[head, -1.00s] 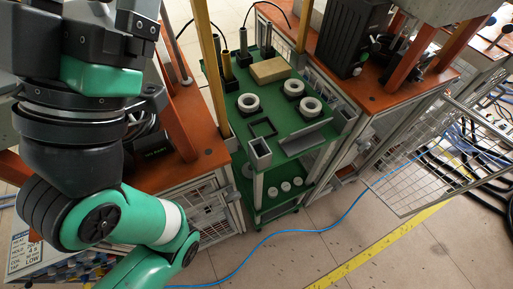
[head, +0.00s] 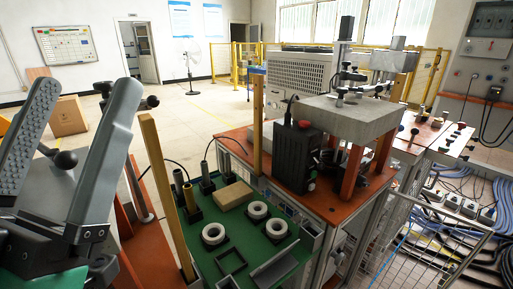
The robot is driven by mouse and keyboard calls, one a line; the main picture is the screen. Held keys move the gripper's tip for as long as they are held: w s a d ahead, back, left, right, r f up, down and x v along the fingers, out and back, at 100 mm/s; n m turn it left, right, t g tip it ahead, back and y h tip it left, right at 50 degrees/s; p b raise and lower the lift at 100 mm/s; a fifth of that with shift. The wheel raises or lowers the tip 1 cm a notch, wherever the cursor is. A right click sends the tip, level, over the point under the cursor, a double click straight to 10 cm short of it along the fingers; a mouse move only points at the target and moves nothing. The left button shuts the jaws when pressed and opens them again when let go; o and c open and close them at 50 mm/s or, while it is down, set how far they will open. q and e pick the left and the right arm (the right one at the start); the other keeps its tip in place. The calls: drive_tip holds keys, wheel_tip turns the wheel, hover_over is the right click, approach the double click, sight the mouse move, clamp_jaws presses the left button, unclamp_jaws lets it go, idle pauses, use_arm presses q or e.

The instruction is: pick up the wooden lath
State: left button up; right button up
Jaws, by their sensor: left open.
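Two tall, yellowish wooden-looking strips stand upright, one at the near left of the green cart (head: 164,190) and one behind it (head: 257,120). I cannot tell which of them is the wooden lath. A short tan block (head: 232,195) lies flat on the green cart (head: 215,247). My left gripper (head: 85,98) is large at the left edge, its two grey fingers pointing up and spread apart with nothing between them. It appears left of the nearer strip, with a gap in the picture. My right gripper is not in view.
White rings (head: 257,210) and dark upright cylinders (head: 205,172) stand on the cart. A machine with a black box (head: 297,157) stands on an orange bench to the right. A wire mesh panel (head: 415,245) is at the lower right. Open floor lies behind.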

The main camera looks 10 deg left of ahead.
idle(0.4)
use_arm(q)
drive_tip(key=c, duration=0.4)
